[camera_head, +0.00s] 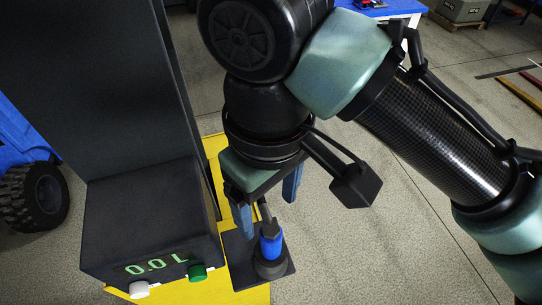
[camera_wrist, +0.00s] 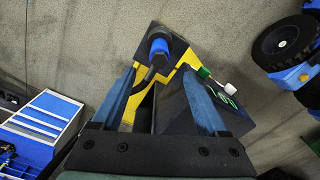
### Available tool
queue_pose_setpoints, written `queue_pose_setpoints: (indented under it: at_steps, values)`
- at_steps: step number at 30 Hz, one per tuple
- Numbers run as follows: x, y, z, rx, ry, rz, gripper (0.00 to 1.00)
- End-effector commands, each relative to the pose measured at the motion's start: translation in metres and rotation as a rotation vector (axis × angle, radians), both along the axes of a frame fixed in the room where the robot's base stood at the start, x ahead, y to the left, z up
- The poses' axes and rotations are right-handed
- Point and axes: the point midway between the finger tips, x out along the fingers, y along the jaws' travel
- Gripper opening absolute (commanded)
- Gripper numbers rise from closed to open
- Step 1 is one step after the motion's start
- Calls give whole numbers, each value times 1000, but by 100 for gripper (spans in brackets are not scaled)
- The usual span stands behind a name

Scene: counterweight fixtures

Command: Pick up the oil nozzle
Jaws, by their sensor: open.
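The oil nozzle (camera_head: 270,246), blue with black parts, stands upright in a round dark holder (camera_head: 270,268) on a black square plate. Its thin dark spout rises toward my gripper (camera_head: 268,203). My gripper points down above the nozzle, its two blue fingers spread wide and empty. In the wrist view the nozzle (camera_wrist: 158,48) shows just beyond and between the fingertips of my gripper (camera_wrist: 158,76). I cannot tell whether the spout's tip lies between the fingers.
A dark box with a green display (camera_head: 152,265) and white and green knobs stands close left of the nozzle, on a yellow base (camera_head: 248,296). A tall dark column rises behind it. A blue wheeled thing (camera_head: 38,195) is at far left. The floor at right is open.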

Motion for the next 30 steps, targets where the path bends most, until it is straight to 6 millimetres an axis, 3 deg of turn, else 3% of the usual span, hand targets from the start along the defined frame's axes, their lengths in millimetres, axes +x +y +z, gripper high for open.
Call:
queue_pose_setpoints:
  at_steps: [12,22,30]
  values:
    - [-3,-3,-64,-9,20,-3,76]
    - [-2,-3,-85,-9,18,-2,76]
    - [0,-4,-119,-8,19,-2,76]
